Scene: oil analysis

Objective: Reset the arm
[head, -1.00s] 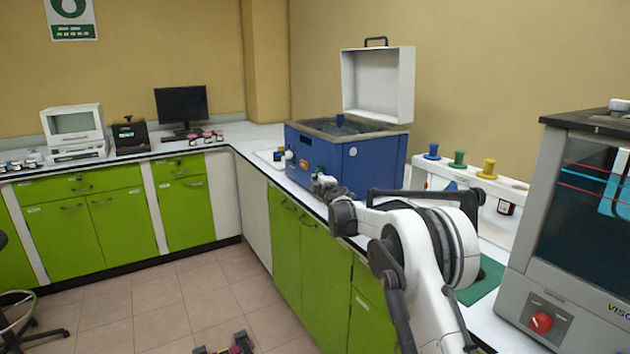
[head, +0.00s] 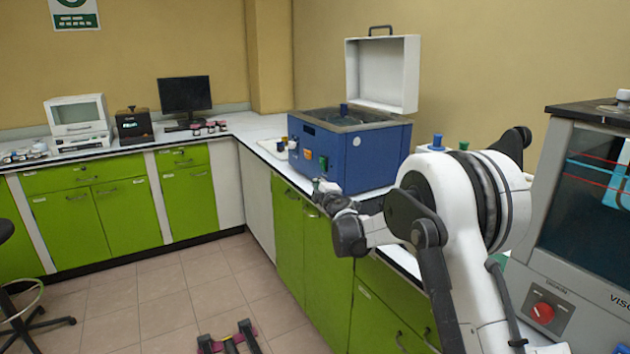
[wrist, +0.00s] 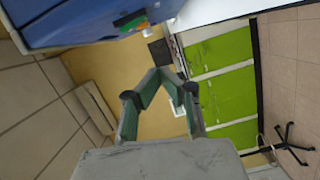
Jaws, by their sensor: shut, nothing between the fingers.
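My gripper (wrist: 159,70) is in the wrist view, its two green-grey fingers angled inward and meeting at the tips, shut with nothing between them. In the head view the end of my arm (head: 322,188) shows small, in front of the lower front of the blue bath unit (head: 350,160). The fingers are hard to make out there. My white arm reaches in from the lower right, bent, with its wrist out over the front of the counter. Part of the blue unit also shows at the top left of the wrist view (wrist: 75,20).
The blue unit's white lid (head: 383,75) stands open. A grey viscosity machine (head: 570,230) stands close to my arm on the right. Small dark-capped jars (head: 210,128), a black monitor (head: 184,98) and a white instrument (head: 78,118) are on the far counter.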

